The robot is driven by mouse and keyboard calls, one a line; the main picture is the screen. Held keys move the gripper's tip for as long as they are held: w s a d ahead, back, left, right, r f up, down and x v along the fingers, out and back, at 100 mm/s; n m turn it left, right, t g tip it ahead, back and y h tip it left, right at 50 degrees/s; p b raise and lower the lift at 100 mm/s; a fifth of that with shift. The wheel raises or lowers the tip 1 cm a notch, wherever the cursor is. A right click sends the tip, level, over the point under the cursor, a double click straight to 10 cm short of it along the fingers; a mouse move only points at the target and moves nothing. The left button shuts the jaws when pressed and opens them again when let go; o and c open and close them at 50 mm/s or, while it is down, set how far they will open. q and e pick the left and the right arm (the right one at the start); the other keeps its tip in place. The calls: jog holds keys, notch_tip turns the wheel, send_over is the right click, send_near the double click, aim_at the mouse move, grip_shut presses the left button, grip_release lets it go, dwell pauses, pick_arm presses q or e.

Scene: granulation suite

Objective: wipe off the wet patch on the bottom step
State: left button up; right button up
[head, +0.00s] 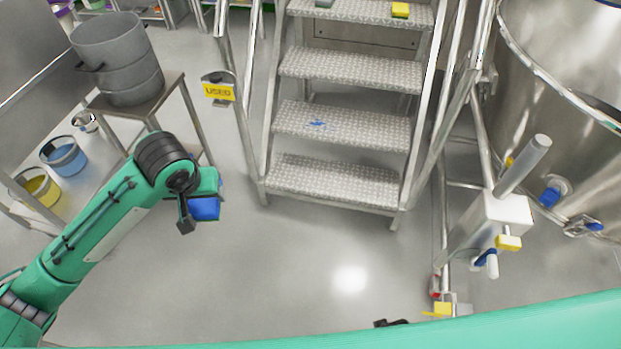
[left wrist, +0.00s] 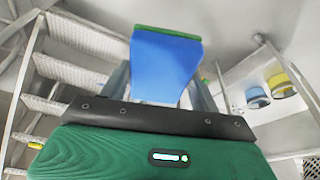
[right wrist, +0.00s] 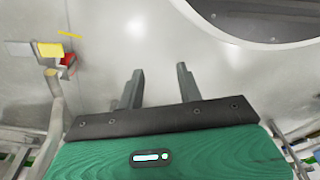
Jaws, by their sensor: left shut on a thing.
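My left gripper (head: 197,212) is shut on a blue wiping pad (head: 205,209) and holds it above the floor, left of the steps and apart from them. In the left wrist view the pad (left wrist: 165,68) is blue with a green edge and sits between the fingers. The bottom step (head: 335,181) is grey textured metal; I cannot make out a clear wet patch on it. A small blue mark (head: 318,124) lies on the step above (head: 345,142). My right gripper (right wrist: 160,88) is open and empty, over floor near a steel vessel.
A grey drum (head: 118,60) stands on a table at left, near blue (head: 63,157) and yellow (head: 38,190) buckets. A steel vessel (head: 560,110) stands at right. Floor before the stairs is clear.

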aim_at(207, 209)
pick_arm(q)
jog(key=s+p, duration=0.1)
jog(key=s+d+r+p, duration=0.1)
jog(key=s+p, duration=0.1)
jog(key=p, duration=0.1)
jog(key=shift+s+d+r, duration=0.25)
jog(key=shift+s+r, duration=0.05)
jog(key=shift+s, duration=0.05)
pick_arm(e)
jog(key=s+d+f, duration=0.3)
jog(key=s+f, duration=0.5)
jog(key=shift+s+f, duration=0.25)
jog(key=shift+s, duration=0.05)
jog(key=shift+d, duration=0.1)
